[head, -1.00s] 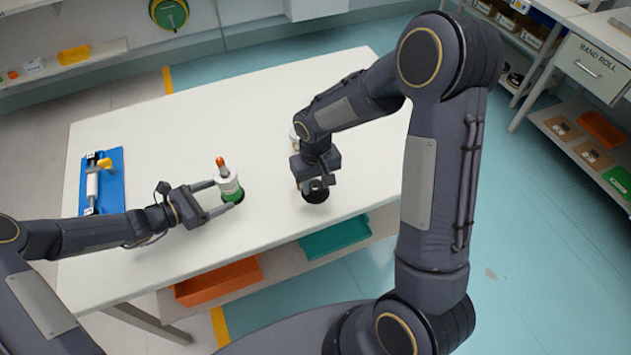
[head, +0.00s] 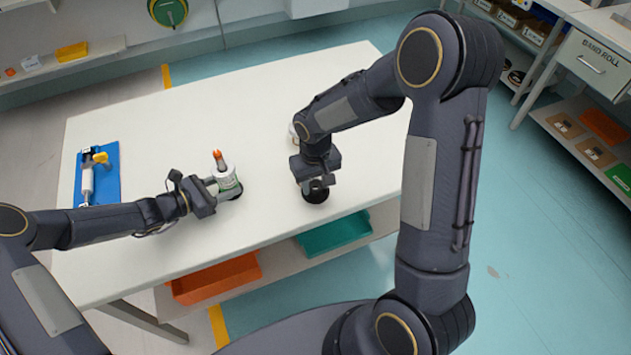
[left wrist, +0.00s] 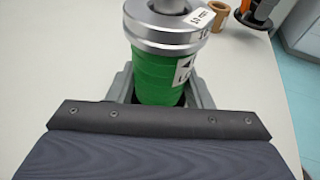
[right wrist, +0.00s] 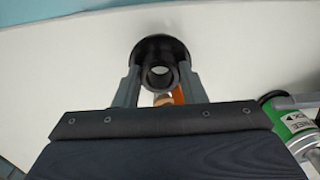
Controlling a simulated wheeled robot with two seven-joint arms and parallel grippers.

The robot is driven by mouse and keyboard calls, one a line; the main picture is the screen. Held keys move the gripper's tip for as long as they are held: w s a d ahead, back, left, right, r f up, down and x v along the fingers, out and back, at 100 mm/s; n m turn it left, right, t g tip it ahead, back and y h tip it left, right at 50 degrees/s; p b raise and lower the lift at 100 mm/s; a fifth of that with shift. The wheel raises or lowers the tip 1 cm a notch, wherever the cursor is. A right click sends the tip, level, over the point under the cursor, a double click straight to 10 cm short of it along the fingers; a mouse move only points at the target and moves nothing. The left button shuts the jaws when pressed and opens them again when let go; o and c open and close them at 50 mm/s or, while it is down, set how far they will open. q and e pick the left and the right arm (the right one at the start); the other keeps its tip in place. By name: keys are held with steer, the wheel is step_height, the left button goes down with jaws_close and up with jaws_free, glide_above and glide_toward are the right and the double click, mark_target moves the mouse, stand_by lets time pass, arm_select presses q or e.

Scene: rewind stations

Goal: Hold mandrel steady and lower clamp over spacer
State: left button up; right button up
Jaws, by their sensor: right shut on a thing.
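The mandrel (head: 218,156) stands upright on the table with an orange tip. A green and white roll (head: 226,182) is around it. In the left wrist view the green roll (left wrist: 158,75) carries a silver ring, the spacer (left wrist: 165,38), with a white label reading 10 mm. My left gripper (head: 228,190) has its fingers on either side of the roll, low down; they look open, with contact hard to see. My right gripper (right wrist: 158,80) is shut on the black ring-shaped clamp (right wrist: 160,55), to the right of the mandrel (head: 317,193). Its height above the table is unclear.
A blue board (head: 108,188) with a white roller and yellow knob lies at the table's left. A tan core (left wrist: 218,14) stands beyond the mandrel. Orange (head: 215,281) and teal (head: 333,235) bins sit under the table's front edge. The table's middle back is clear.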

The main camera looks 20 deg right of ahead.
steer(key=shift+w+d+r, duration=0.1)
steer(key=shift+d+r, duration=0.15)
steer(key=shift+d, duration=0.7)
steer(key=w+d+r, duration=0.2)
steer(key=w, duration=0.2)
step_height(320, 180, up, 18)
glide_above(216, 152)
steer(key=shift+m, duration=0.4)
steer(key=shift+f, duration=2.9)
steer(key=shift+f, duration=3.75)
steer(key=o, duration=1.2)
steer(key=shift+c, duration=0.2)
